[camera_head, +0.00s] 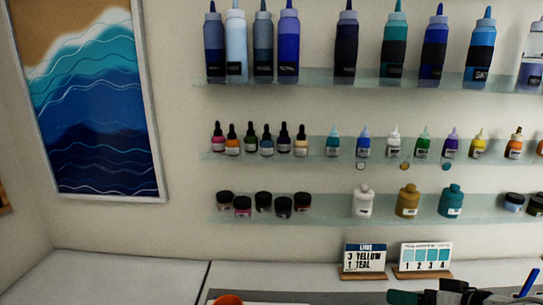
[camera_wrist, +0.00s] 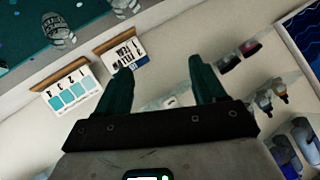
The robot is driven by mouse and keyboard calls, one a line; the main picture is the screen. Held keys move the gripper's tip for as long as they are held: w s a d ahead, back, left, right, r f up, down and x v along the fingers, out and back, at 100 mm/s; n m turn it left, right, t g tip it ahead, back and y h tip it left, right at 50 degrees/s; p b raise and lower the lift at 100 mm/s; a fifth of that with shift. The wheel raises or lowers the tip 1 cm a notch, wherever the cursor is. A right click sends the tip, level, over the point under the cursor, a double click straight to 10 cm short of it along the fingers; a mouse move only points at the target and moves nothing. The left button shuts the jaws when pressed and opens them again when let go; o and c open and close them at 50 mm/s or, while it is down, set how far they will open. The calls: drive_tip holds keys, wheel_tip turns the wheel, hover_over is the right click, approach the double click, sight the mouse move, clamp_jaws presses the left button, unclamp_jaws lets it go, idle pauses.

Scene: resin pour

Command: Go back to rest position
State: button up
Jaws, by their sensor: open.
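My gripper (camera_wrist: 160,78) is open in the wrist view, its two dark green fingers apart. Nothing is held between them; the pale wall and part of a shelf show behind the gap. In the head view part of my arm's end (camera_head: 435,297) shows at the bottom right edge, in front of the counter.
A recipe card (camera_head: 365,258) and a numbered colour chart (camera_head: 424,258) stand on wooden bases at the wall. Shelves (camera_head: 300,208) of bottles and jars hang above. An orange cup (camera_head: 228,300) is cut off below. The left counter (camera_head: 110,278) is clear.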

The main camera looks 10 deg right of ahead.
drive_tip(key=s+a+f+g, duration=0.1)
drive_tip(key=s+a+f, duration=0.1)
drive_tip(key=f, duration=0.3)
drive_tip(key=s+a+f+g, duration=0.2)
drive_tip(key=s+f, duration=0.2)
drive_tip(key=f, duration=0.1)
drive_tip(key=s+a+f+g, duration=0.1)
drive_tip(key=s+a+f, duration=0.2)
drive_tip(key=f, duration=0.1)
drive_tip(key=shift+s+f+g+h, duration=0.2)
drive_tip(key=shift+f+g+h, duration=0.1)
drive_tip(key=shift+f+g, duration=0.1)
drive_tip(key=s+a+f+n+g+h, duration=0.1)
drive_tip(key=s+f+g, duration=0.1)
drive_tip(key=s+f, duration=0.2)
drive_tip(key=s+a+f+n+g+h, duration=0.1)
drive_tip(key=s+f, duration=0.3)
drive_tip(key=s, duration=0.6)
drive_tip(key=shift+f+g, duration=0.3)
drive_tip(key=shift+g, duration=0.4)
drive_tip(key=shift+s, duration=0.1)
